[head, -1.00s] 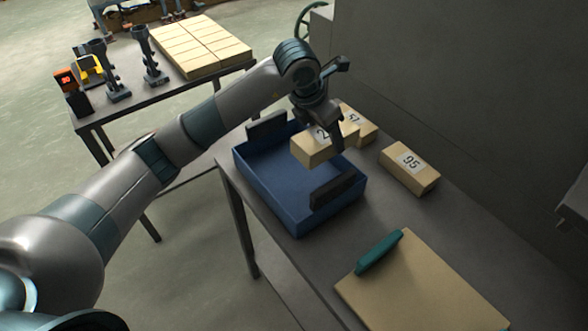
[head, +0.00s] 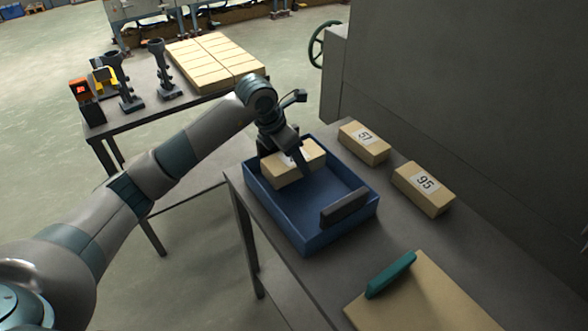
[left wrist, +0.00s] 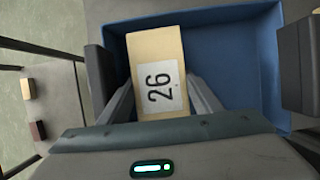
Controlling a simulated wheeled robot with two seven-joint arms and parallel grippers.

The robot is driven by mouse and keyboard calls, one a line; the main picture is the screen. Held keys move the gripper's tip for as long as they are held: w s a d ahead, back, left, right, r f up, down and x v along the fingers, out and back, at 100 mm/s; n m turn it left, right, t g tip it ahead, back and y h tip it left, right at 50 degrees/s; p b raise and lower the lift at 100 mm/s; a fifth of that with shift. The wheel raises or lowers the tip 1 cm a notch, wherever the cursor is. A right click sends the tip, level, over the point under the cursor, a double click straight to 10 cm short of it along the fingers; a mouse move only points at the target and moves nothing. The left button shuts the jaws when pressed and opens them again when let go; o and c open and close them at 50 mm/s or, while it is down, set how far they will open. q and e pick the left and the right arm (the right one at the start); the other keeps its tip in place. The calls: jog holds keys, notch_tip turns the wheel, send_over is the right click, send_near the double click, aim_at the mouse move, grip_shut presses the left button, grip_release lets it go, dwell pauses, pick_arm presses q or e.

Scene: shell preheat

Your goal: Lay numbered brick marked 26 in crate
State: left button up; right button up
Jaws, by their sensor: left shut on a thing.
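In the head view this brick (head: 284,172) is at the far left part of the blue crate (head: 295,229). My left gripper (head: 297,160) is shut on the brick from above; its fingers (left wrist: 163,95) lie along both sides of it. In the wrist view the brick lies over the blue crate floor (left wrist: 225,65). I cannot tell whether it touches the floor. My right gripper is not in view.
Bricks marked 51 (head: 364,143) and 95 (head: 423,188) lie on the table right of the crate. A tan board (head: 430,300) with a teal handle lies in front. The crate has dark end grips (head: 344,207). A grey wall (head: 450,100) stands behind.

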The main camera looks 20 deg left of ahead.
pick_arm(q)
jog(key=shift+f+b, duration=0.8)
jog(key=shift+f, duration=1.15)
jog(key=shift+f, duration=0.15)
jog(key=o, duration=1)
jog(key=shift+o, duration=0.2)
